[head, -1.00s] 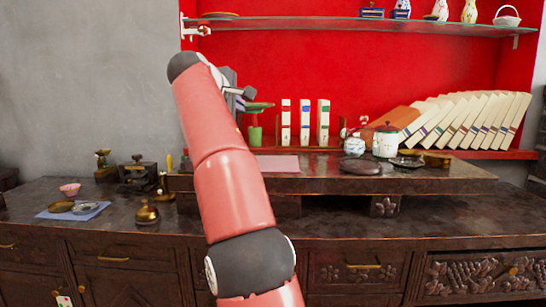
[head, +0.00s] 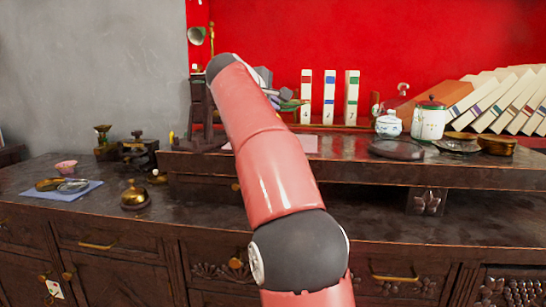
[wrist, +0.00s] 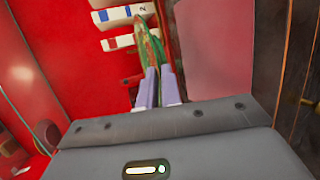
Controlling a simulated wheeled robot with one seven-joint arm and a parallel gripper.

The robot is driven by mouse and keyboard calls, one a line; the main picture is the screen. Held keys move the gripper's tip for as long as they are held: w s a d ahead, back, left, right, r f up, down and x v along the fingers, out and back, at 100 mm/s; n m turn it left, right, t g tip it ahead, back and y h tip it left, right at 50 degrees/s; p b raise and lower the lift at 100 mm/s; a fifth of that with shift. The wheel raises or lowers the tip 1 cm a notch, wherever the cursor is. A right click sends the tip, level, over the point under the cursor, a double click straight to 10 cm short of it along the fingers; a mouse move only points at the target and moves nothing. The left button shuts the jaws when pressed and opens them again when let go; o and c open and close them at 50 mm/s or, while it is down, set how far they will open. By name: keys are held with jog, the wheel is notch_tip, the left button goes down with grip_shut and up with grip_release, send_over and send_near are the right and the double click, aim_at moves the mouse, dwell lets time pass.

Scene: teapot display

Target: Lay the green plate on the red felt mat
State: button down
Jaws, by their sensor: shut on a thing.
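The green plate (head: 290,104) shows beside my arm in the head view, in front of the upright books. In the wrist view the plate (wrist: 150,42) is seen nearly edge-on between my fingers. My gripper (wrist: 158,78) is shut on its near edge and holds it above the raised wooden platform. The felt mat, a dull pinkish red, lies flat on the platform; its right end (head: 311,143) shows past my arm, which hides much of the rest. The mat (wrist: 215,45) also shows in the wrist view, to the right of the plate.
Several upright books (head: 329,97) stand behind the plate. A white teapot (head: 389,124), a lidded jar (head: 429,120) and a dark round dish (head: 397,149) stand to the right. A dark wooden stand (head: 201,115) is left of my arm. A brass bell (head: 134,196) is on the lower counter.

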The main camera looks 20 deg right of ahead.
notch_tip(320, 180, down, 10)
jog(key=b, duration=0.4)
jog(key=shift+r, duration=0.25)
jog(key=c, duration=1.9)
grip_release()
jog(key=p+v, duration=0.1)
jog(key=v, duration=1.1)
jog(key=shift+f, duration=0.1)
